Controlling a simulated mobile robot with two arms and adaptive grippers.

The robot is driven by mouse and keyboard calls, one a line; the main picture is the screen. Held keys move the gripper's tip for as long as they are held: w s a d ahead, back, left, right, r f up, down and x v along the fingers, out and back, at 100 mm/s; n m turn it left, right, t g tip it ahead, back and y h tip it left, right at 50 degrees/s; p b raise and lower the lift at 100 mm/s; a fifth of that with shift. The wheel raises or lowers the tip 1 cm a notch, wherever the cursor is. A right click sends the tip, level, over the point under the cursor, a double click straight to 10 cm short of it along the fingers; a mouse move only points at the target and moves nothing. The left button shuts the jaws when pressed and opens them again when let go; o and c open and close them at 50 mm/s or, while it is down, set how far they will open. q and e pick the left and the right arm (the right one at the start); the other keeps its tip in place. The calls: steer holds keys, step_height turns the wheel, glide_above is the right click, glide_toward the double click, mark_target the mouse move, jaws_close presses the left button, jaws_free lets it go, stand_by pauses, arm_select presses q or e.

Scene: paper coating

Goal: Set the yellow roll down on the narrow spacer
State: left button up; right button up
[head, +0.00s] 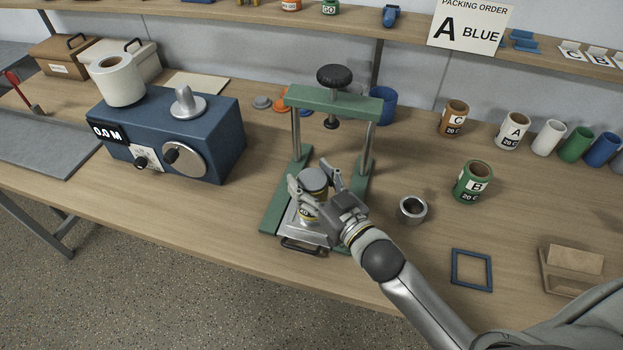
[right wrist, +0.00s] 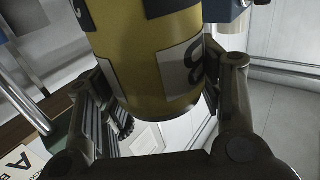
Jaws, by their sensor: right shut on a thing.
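The yellow roll (head: 308,211) has a grey top and is mostly covered by my right gripper (head: 317,192) in the head view. The gripper is shut on it, one finger on each side. The right wrist view shows the yellow roll (right wrist: 155,65) large between the fingers, with a white label and dark patches. It is over the metal plate (head: 291,222) at the front of the green press; whether it touches anything below is hidden. I cannot tell which thing is the narrow spacer; it may be hidden under the roll. My left gripper is not in view.
The green press (head: 332,104) has posts and a crossbar behind the roll. A grey ring (head: 412,209), a green roll (head: 472,182) and a blue square frame (head: 472,270) lie to the right. A blue machine (head: 218,137) stands left.

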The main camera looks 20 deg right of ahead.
stand_by(0.4)
steer(key=o, duration=1.2)
steer(key=shift+f, duration=0.1)
steer(key=v, duration=1.2)
